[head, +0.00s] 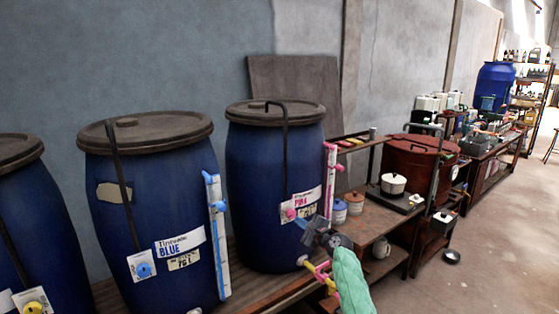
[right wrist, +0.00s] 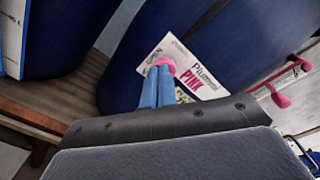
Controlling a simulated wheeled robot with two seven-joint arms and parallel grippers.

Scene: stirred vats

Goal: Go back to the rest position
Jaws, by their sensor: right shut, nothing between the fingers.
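My right gripper (head: 304,224) is in front of the blue vat with the pink label (head: 274,190), its arm in a green sleeve coming up from the bottom. In the right wrist view its blue fingers (right wrist: 166,84) are shut together with nothing between them. Their tips overlap the pink knob (right wrist: 166,65) on the vat's label; I cannot tell whether they touch it. The knob also shows in the head view (head: 291,213), just left of the gripper. My left gripper is not in view.
A vat with a blue label (head: 152,200) stands to the left, with another vat (head: 28,230) at the left edge. A bench with tins (head: 354,203) is right. The floor (head: 500,240) at right is mostly clear.

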